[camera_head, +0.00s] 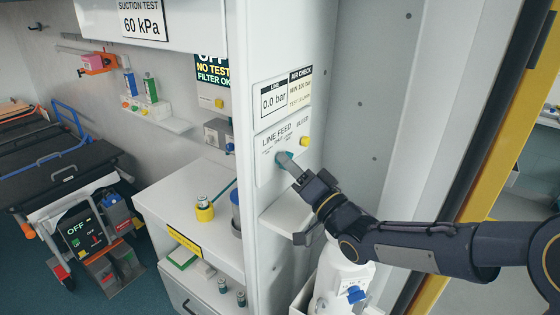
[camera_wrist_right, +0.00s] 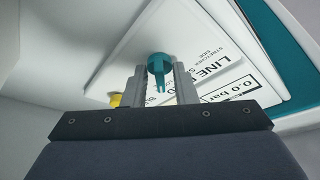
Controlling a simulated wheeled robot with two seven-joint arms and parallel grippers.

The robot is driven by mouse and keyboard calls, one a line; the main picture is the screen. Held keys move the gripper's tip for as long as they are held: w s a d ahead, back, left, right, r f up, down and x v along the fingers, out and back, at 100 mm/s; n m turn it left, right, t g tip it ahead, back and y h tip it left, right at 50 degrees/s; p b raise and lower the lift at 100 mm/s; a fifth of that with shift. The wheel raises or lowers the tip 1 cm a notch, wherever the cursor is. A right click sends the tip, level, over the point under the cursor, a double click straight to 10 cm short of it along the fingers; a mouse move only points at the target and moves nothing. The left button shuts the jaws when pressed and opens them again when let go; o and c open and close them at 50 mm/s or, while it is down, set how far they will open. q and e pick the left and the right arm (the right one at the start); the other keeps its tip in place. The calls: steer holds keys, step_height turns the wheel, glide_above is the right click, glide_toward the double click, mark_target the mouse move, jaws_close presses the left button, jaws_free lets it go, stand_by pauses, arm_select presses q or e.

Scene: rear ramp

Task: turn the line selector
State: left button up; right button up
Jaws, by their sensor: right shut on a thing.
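The line selector (camera_head: 283,157) is a teal knob on the white LINE FEED panel (camera_head: 264,177), on the side wall of the cabinet. My right gripper (camera_head: 291,168) reaches it from the lower right and is shut on it. In the right wrist view the teal knob (camera_wrist_right: 158,68) sits between the two grey fingers of my right gripper (camera_wrist_right: 159,85). The fingers partly hide the lettering around the knob. My left gripper is in neither view.
A yellow bleed knob (camera_head: 304,141) is just right of the selector. Above is a 0.0 bar display (camera_head: 273,99). A stretcher (camera_head: 65,165) stands far left.

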steer(key=shift+s+a+r, duration=0.1)
steer(key=shift+s+a, duration=0.05)
steer(key=shift+a, duration=0.05)
steer(key=n+g+y+b, duration=0.1)
steer(key=n+b, duration=0.2)
steer(key=n, duration=0.1)
steer(key=n+g+y+b, duration=0.1)
steer(key=n+y+b, duration=0.1)
steer(key=n+b, duration=0.1)
steer(key=n+g+y+b, duration=0.1)
steer(key=n+y+b, duration=0.1)
steer(key=n+b, duration=0.2)
steer(key=shift+w+n+g, duration=0.2)
steer(key=shift+n+g, duration=0.1)
steer(key=shift+n, duration=0.4)
steer(key=shift+f+n, duration=0.2)
steer(key=shift+n, duration=0.1)
steer(key=shift+w+d, duration=0.1)
